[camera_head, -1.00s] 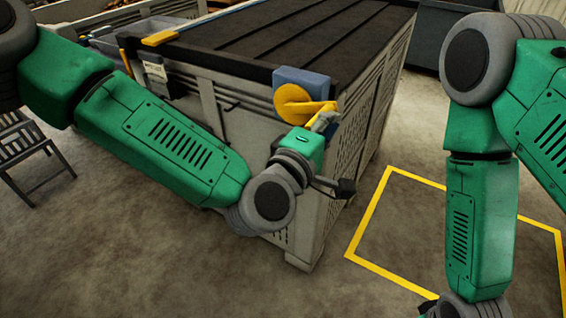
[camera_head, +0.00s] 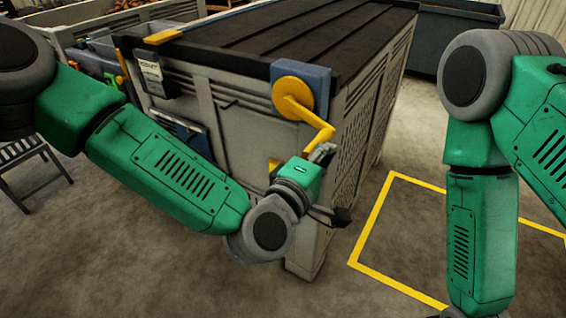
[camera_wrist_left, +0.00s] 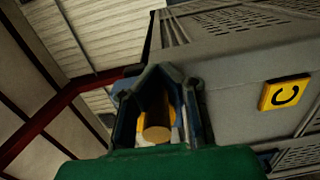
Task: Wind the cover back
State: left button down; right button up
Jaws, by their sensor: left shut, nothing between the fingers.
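A dark ribbed cover (camera_head: 290,45) lies over the top of a large grey bin (camera_head: 235,125). A yellow crank (camera_head: 312,119) with a round hub sits on a blue block (camera_head: 317,88) at the bin's upper near corner. Its arm slants down to the right. My left gripper (camera_head: 322,152) is at the crank's outer end, partly hiding it. In the left wrist view my left gripper (camera_wrist_left: 160,72) is shut, its fingertips together. A tan knob (camera_wrist_left: 157,133) shows between the fingers' lower parts; I cannot tell whether they touch it. My right gripper is out of view.
A yellow plate marked C (camera_wrist_left: 284,94) is on the grey wall in the left wrist view. A yellow floor outline (camera_head: 371,215) lies right of the bin. A folding chair (camera_head: 30,160) stands at left. A dark container (camera_head: 450,45) stands behind.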

pick_arm(q)
jog(key=w+a+f+b, duration=0.4)
jog(key=w+a+f, duration=0.1)
jog(key=a, duration=0.3)
jog(key=shift+w+a+f+t+b, duration=0.3)
jog(key=shift+w+a+f+b, duration=0.1)
jog(key=shift+w, duration=0.25)
